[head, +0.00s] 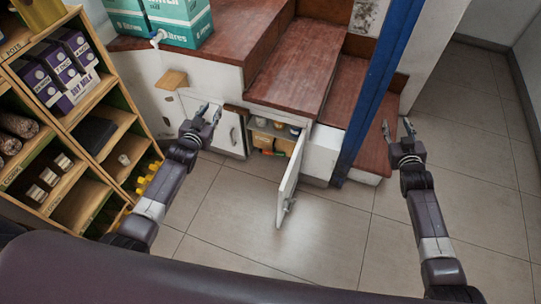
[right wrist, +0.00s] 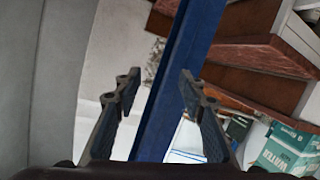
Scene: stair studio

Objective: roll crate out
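A cupboard under the stairs stands open in the head view, its white door (head: 291,178) swung out towards me. Inside it a light wooden crate (head: 262,137) shows, with bottles or jars and some orange and green items in it; the door and frame hide part of it. My left gripper (head: 209,113) is open and empty, to the left of the cupboard opening. My right gripper (head: 398,129) is open and empty, to the right of the blue post, apart from the crate. Its two spread fingers also show in the right wrist view (right wrist: 158,88).
A blue post (head: 378,95) stands right of the cupboard, near my right gripper. Wooden steps (head: 302,65) rise above it. A stocked shelf (head: 105,85) stands at the left. A teal water box (head: 180,22) sits on a step. The tiled floor (head: 235,225) in front is clear.

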